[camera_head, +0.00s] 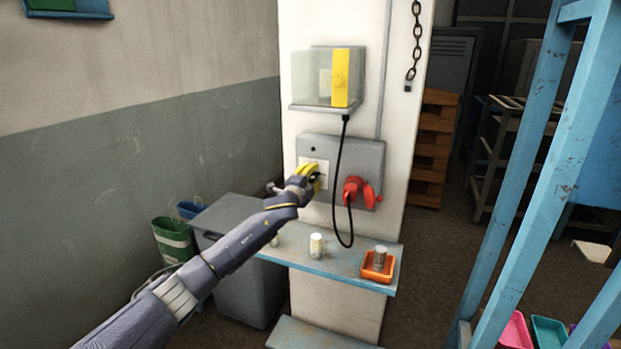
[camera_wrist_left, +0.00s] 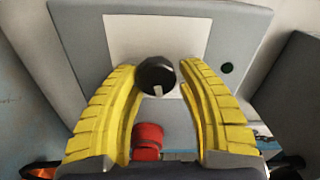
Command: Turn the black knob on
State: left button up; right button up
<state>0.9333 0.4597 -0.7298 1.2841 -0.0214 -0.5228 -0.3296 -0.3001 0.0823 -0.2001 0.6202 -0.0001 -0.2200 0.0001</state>
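The black knob (camera_wrist_left: 155,76) sits on a white plate (camera_wrist_left: 113,50) on a grey wall box (camera_head: 345,158). A pale mark shows on the knob's rim in the left wrist view. My left gripper (camera_head: 313,178) is at the plate in the head view and largely covers the knob there. In the left wrist view my left gripper (camera_wrist_left: 156,68) is open, with its yellow fingers on either side of the knob. Gaps show between the knob and both fingers. My right gripper is in neither view.
A red plug (camera_head: 354,189) sticks out of the box beside my gripper; a black cable (camera_head: 337,190) hangs nearby. A clear-and-yellow case (camera_head: 341,78) is above. Below, a shelf (camera_head: 335,263) holds a white cylinder (camera_head: 316,245) and an orange tray (camera_head: 366,272). Blue posts (camera_head: 535,165) stand right.

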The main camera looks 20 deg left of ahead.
pick_arm(q)
jog(key=o, duration=0.4)
jog(key=shift+f, duration=0.1)
jog(key=shift+a, duration=0.15)
jog(key=shift+s+a+f, duration=0.1)
jog(key=shift+s, duration=0.05)
jog(key=s, duration=1.1)
jog(key=shift+s+a, duration=0.35)
jog(key=shift+a, duration=0.1)
